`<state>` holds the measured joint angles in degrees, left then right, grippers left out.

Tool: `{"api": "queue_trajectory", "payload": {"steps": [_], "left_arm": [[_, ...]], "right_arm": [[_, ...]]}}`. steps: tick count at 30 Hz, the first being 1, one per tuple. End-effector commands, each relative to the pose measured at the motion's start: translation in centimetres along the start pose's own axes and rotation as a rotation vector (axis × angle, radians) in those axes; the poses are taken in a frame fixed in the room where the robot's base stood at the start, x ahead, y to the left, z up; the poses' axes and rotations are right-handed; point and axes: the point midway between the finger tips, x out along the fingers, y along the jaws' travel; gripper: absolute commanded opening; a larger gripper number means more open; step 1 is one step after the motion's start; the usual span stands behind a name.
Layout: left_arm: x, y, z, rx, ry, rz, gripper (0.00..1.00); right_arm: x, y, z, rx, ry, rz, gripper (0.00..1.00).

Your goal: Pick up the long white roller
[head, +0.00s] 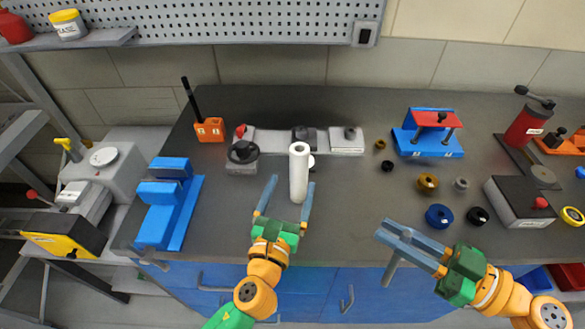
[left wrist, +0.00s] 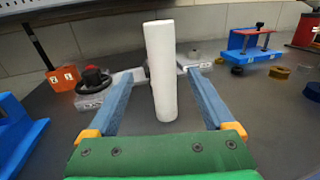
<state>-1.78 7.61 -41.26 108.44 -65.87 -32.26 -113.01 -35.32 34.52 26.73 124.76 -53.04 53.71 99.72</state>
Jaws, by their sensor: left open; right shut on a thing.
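The long white roller (head: 299,175) stands upright on the dark worktop, near the middle. It also stands upright in the left wrist view (left wrist: 161,75). My left gripper (head: 293,184) is open, with one finger on each side of the roller's lower part. In the left wrist view, gaps show between the roller and both fingers of my left gripper (left wrist: 163,82). My right gripper (head: 384,232) is at the front edge of the worktop, shut on a grey rod (head: 392,274) that hangs below its fingers.
Behind the roller is a grey fixture (head: 270,140) with black knobs. A blue block (head: 170,215) stands left, an orange holder (head: 209,130) behind it. A blue stand with a red top (head: 428,140) and several small rings, including a blue one (head: 439,216), are to the right.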

Motion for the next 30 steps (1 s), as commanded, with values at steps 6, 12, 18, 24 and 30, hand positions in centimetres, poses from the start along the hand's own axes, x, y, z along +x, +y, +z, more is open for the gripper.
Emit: {"api": "queue_trajectory", "payload": {"steps": [6, 12, 18, 24, 30], "left_arm": [[3.4, -0.1, -0.4, -0.001, 0.0, 0.001, 0.87], [6.7, -0.2, -0.7, -0.003, 0.0, 0.001, 0.87], [7.0, -0.2, -0.7, -0.004, 0.002, 0.001, 0.87], [6.9, -0.2, -0.7, -0.004, 0.002, 0.001, 0.41], [6.9, -0.2, -0.7, -0.003, 0.002, 0.002, 0.0]], "right_arm": [[0.0, 0.0, 0.1, 0.0, 0.001, 0.0, 0.0], [0.0, 0.0, 0.5, 0.0, 0.001, 0.0, 0.0], [0.0, 0.0, 0.5, 0.0, 0.001, 0.0, 0.0], [0.0, 0.0, 0.5, 0.0, 0.001, 0.0, 0.0], [0.0, 0.0, 0.5, 0.0, 0.001, 0.0, 0.0]]}}
